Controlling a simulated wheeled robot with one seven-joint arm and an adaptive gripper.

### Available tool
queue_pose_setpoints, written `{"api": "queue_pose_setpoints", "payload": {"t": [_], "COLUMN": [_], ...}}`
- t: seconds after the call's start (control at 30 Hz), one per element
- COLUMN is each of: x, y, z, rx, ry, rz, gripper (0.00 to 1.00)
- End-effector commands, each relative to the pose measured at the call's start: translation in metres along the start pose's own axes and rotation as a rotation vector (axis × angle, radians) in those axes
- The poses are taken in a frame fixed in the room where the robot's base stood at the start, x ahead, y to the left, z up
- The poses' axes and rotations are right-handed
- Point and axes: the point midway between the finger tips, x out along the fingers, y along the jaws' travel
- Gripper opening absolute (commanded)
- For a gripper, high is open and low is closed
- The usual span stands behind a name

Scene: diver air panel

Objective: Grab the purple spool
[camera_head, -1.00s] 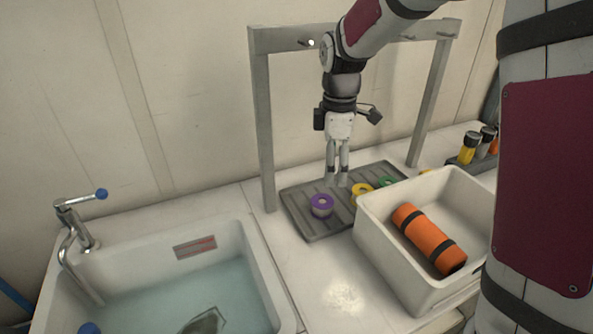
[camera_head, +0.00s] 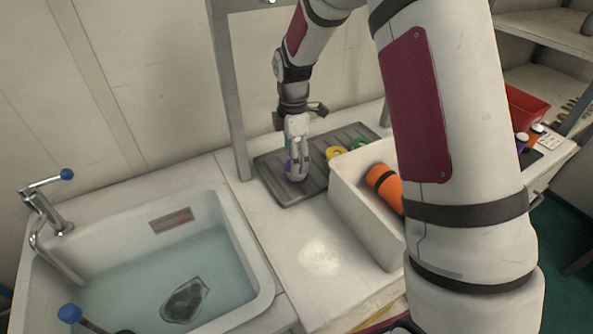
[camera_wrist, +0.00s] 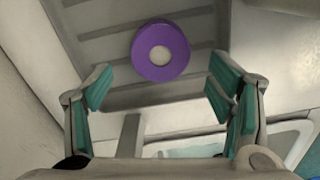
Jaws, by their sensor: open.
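The purple spool (camera_wrist: 160,52) stands on the grey ribbed tray (camera_wrist: 105,50), with its round top and pale centre facing the wrist camera. In the wrist view my gripper (camera_wrist: 160,88) is open and empty. Its teal-padded fingers are wide apart, and the spool lies between and slightly beyond their tips. In the head view my gripper (camera_head: 297,172) is over the tray's left part and hides most of the spool (camera_head: 288,166); only a purple edge shows. I cannot tell whether a finger touches it.
Yellow (camera_head: 336,153) and green (camera_head: 361,144) spools stand to the right on the tray. A white bin (camera_head: 350,222) with an orange roll (camera_head: 385,187) is in front right. A water-filled sink (camera_head: 240,222) lies left. A metal frame post (camera_head: 228,100) rises behind the tray's left edge.

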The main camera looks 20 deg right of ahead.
Motion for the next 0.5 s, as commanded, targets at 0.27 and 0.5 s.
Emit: {"api": "queue_pose_setpoints", "payload": {"t": [0.27,0.5], "x": [0.041,0.047], "y": [-0.001,0.000], "z": [0.000,0.000], "rx": [0.001,0.001], "ry": [0.001,0.000], "rz": [-0.004,0.000], "gripper": [0.75,0.75]}}
